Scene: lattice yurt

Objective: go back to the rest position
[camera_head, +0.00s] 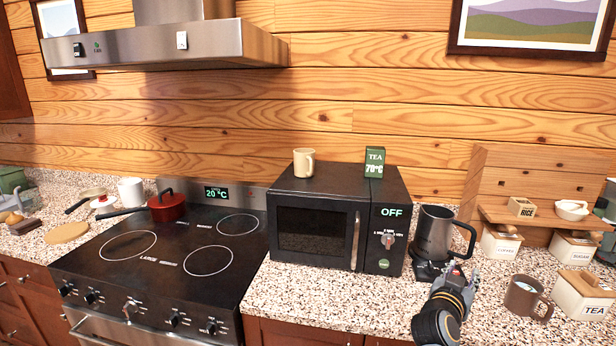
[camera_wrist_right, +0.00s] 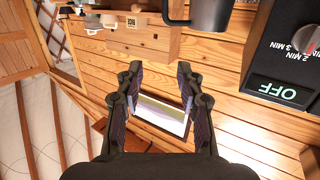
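My right gripper (camera_head: 457,272) is over the counter at the lower right, just in front of the dark kettle (camera_head: 436,232). In the right wrist view its two fingers (camera_wrist_right: 157,80) are spread apart with nothing between them. The kettle stands upright on its base and also shows at the top of the wrist view (camera_wrist_right: 210,12). The gripper overlaps the kettle's lower front in the head view; I cannot tell whether they touch. My left gripper is not in view.
A black microwave (camera_head: 338,222) marked OFF stands left of the kettle, with a cream mug (camera_head: 303,163) and a green TEA box (camera_head: 375,162) on top. A brown mug (camera_head: 526,298) and TEA canister (camera_head: 583,296) stand to the right. A red pot (camera_head: 167,207) is on the stove.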

